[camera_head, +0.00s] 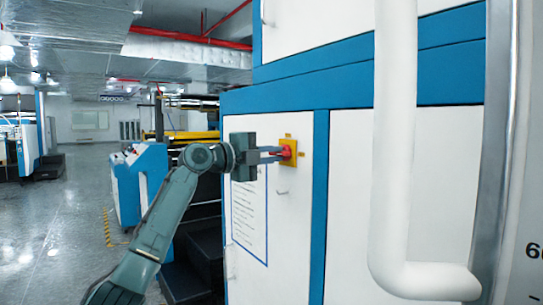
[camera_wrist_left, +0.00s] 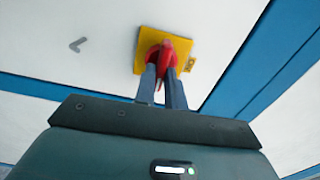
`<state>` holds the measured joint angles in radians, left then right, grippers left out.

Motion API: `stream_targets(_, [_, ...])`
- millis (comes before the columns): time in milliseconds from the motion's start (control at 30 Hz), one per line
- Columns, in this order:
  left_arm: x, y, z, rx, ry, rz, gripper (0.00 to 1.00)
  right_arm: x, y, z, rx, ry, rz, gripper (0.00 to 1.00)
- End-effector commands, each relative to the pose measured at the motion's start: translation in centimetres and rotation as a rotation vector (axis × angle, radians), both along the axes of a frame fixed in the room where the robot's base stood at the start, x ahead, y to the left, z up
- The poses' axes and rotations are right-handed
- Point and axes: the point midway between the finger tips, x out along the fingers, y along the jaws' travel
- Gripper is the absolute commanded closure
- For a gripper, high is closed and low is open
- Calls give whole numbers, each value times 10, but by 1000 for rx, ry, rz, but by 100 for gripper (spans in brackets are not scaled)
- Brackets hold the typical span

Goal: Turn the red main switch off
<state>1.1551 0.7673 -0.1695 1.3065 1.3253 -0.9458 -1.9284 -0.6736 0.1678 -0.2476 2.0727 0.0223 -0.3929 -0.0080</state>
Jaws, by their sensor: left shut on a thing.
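The red main switch (camera_head: 286,152) sits on a yellow square plate (camera_head: 291,147) on the white cabinet door. My left gripper (camera_head: 278,154) reaches it from the left, with its fingers at the switch. In the left wrist view, the red switch (camera_wrist_left: 169,52) shows on the yellow plate (camera_wrist_left: 150,44), and my left gripper (camera_wrist_left: 164,80) is shut on its handle, one finger on each side. A small "ON" label (camera_wrist_left: 190,64) shows at the plate's edge. The fingers hide part of the handle. My right gripper is not in view.
A thick white pipe (camera_head: 397,150) runs down and bends right in front of the cabinet. A small door handle (camera_head: 282,192) sits below the switch. A printed sheet (camera_head: 249,215) is on the door. Open floor (camera_head: 50,235) lies to the left.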

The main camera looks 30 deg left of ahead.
Motion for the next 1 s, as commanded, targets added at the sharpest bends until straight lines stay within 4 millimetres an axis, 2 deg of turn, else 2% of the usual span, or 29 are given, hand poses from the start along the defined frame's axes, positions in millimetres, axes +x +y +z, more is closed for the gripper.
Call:
stream_targets(633, [0,0,-1,52,-19,-1,100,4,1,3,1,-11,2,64])
stream_targets(667, [0,0,-1,52,-19,-1,87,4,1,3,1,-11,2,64])
stream_targets(700, [0,0,-1,52,-19,-1,84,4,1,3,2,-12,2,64])
stream_targets(900, [0,0,-1,49,-19,0,68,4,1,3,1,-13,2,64])
stream_targets(1000, [0,0,-1,49,-19,0,66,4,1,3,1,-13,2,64])
